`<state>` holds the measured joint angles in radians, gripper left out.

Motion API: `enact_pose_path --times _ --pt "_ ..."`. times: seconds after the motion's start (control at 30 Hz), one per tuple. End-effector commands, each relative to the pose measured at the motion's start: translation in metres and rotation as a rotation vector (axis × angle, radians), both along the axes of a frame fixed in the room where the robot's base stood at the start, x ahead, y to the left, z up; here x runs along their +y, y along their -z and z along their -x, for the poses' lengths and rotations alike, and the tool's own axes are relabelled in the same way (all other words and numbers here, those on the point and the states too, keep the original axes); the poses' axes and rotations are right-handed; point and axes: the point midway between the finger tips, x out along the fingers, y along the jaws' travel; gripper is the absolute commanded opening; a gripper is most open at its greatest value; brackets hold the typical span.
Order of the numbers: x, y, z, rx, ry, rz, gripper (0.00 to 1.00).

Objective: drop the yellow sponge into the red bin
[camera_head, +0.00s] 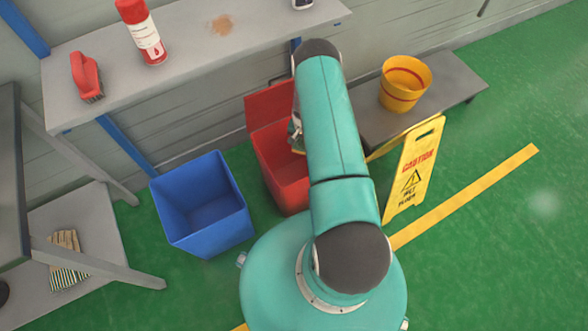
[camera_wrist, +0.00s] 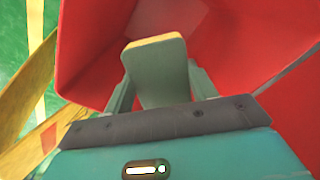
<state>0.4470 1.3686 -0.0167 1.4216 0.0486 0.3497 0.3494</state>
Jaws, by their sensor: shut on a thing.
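The red bin (camera_head: 290,188) stands on the floor behind my arm in the head view, and its red walls (camera_wrist: 250,45) surround much of the wrist view. My gripper (camera_wrist: 160,92) is shut on the yellow sponge (camera_wrist: 158,72), which shows a grey-green face and a yellow edge at its far end. The sponge points toward the bin's inside, at or above its opening; its exact height is unclear. In the head view, my arm hides most of the gripper and part of the bin.
A blue bin (camera_head: 205,208) stands left of the red bin. A yellow caution sign (camera_head: 413,172) and a low bench (camera_head: 448,88) with a yellow bucket (camera_head: 405,82) are on the right. A shelf (camera_head: 190,52) holds a red-capped bottle (camera_head: 143,35) and red brush (camera_head: 86,75). Green floor is clear at right.

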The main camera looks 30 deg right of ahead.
Motion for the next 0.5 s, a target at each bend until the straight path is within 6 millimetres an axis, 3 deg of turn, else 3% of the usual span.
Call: enact_pose_path --times 0.2,0.47,0.5 --pt "-0.001 0.016 -0.001 0.0 -0.001 0.0 0.2" --pt "-0.001 0.017 -0.001 0.0 -0.001 0.0 0.2" --pt "-0.001 0.017 -0.001 0.0 -0.001 0.0 0.59"
